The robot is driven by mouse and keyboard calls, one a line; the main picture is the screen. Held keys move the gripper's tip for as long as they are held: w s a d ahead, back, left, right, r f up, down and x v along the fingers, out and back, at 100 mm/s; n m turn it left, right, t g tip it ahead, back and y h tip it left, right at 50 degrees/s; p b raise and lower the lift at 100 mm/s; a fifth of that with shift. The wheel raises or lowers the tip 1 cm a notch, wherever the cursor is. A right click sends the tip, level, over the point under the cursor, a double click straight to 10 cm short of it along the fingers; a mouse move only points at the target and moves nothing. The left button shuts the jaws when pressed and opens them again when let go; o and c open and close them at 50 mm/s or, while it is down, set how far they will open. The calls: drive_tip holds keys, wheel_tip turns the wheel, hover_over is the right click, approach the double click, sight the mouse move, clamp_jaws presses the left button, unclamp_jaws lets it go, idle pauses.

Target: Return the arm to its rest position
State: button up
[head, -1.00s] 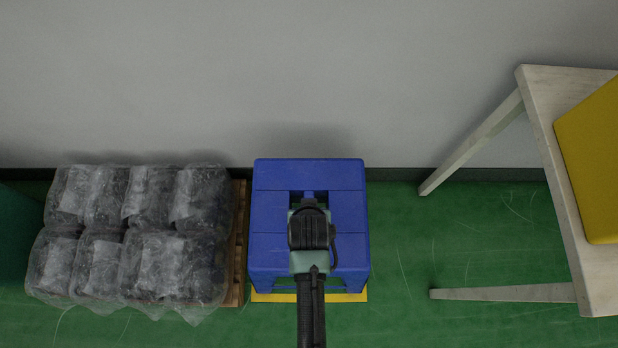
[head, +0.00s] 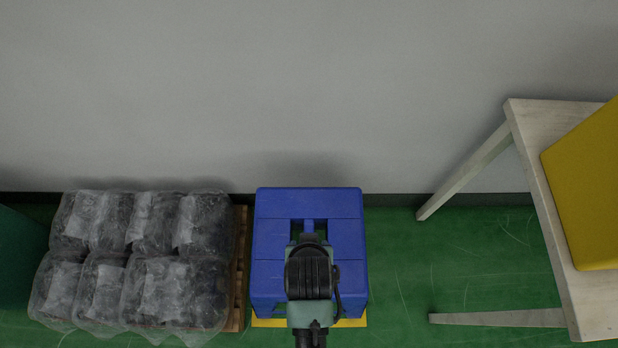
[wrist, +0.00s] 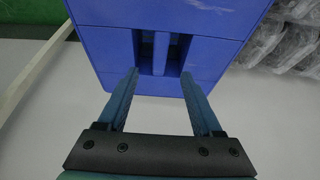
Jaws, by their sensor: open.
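My gripper (wrist: 160,74) is open and empty in the wrist view, its two blue-grey fingers apart. A blue stool (wrist: 115,45) with a slot in its top lies beyond the fingertips. Whether the fingers touch it I cannot tell. In the head view the blue stool (head: 275,215) stands on the green floor against the wall. My arm (head: 312,280) reaches up from the bottom edge and covers the stool's middle and front. The fingers are mostly hidden behind the wrist there.
Plastic-wrapped packs (head: 140,262) sit on a wooden pallet (head: 240,262), close to the stool's left side. A pale wooden table (head: 545,190) with a yellow object (head: 590,190) on it stands at right. The green floor (head: 405,270) between stool and table is clear.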

drive_tip(key=w+r+t, duration=0.6)
drive_tip(key=w+r, duration=0.8)
drive_tip(key=r, duration=0.3)
drive_tip(key=w+r+t, duration=0.3)
drive_tip(key=r, duration=0.6)
drive_tip(key=w+r+t, duration=0.2)
drive_tip(key=w+r, duration=0.1)
drive_tip(key=r, duration=0.6)
drive_tip(key=s+r+t+p, duration=0.4)
drive_tip(key=r+p, duration=0.2)
drive_tip(key=r, duration=1.3)
drive_tip(key=s+r+t+p, duration=0.4)
drive_tip(key=r+p, duration=0.3)
drive_tip(key=r, duration=1.2)
drive_tip(key=s+r+t+p, duration=0.3)
drive_tip(key=r+p, duration=0.4)
drive_tip(key=r, duration=1.2)
drive_tip(key=shift+s+r+t, duration=0.15)
drive_tip(key=shift+s+t, duration=0.25)
drive_tip(key=shift+s, duration=0.2)
